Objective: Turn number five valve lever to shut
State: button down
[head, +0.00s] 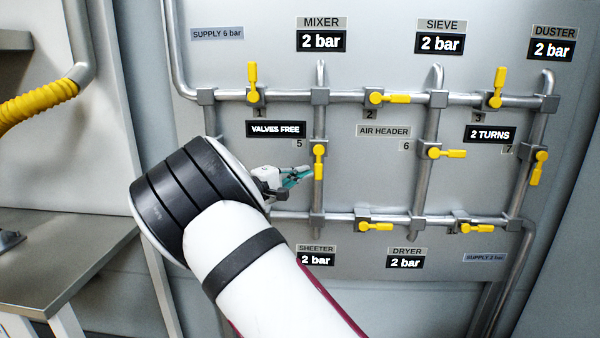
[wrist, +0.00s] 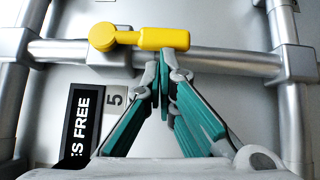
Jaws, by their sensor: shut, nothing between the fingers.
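In the wrist view the lever (wrist: 160,38) lies lengthwise along the pipe, hub at left, above the 5 tag (wrist: 116,99). My gripper (head: 308,172) is at the left side of the handle in the head view. In the wrist view my gripper (wrist: 160,70) has its green fingers closed together with nothing between them. The tips are close to the handle; I cannot tell whether they touch it.
Other yellow levers sit nearby: number 1 (head: 252,82), number 2 (head: 389,98), number 6 (head: 446,153) and number 7 (head: 540,168). A lower pipe (head: 340,217) runs below my gripper. The "VALVES FREE" plate (head: 276,129) is flat on the panel. A steel table (head: 70,255) stands at left.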

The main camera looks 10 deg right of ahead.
aim_at(321, 176)
jog(key=shift+s+d+f+n+h, duration=0.1)
jog(key=shift+d+f+n+h, duration=0.1)
jog(key=shift+d+n+h, duration=0.15)
jog(key=d+n+t+p, duration=0.1)
jog(key=n+t, duration=0.1)
jog(key=s+d+n+t+h+p, duration=0.1)
jog(key=n, duration=0.2)
jog(key=d+f+n+t+h+p, duration=0.1)
jog(key=d+n+t, duration=0.1)
jog(key=shift+s+t+p, duration=0.2)
jog(key=shift+t+p, duration=0.1)
jog(key=shift+s+d+r+n+t+y+p, duration=0.35)
jog(key=shift+d+n+t+y+p, duration=0.5)
jog(key=shift+n+t+y+p, duration=1.6)
jog(key=shift+s+d+r+n+t+y+p, duration=0.2)
jog(key=shift+d+r+n+t+y, duration=0.85)
jog(key=shift+n, duration=2.85)
jog(key=shift+s+d+f+n+t+y+p, duration=0.25)
jog(key=shift+d+n+t+y+p, duration=0.35)
jog(key=shift+n+t+y+p, duration=1.45)
jog(key=n+t+b, duration=0.1)
jog(key=n, duration=0.1)
jog(key=shift+r+n+y, duration=0.1)
jog(key=shift+n+y, duration=0.25)
jog(key=shift+y, duration=0.05)
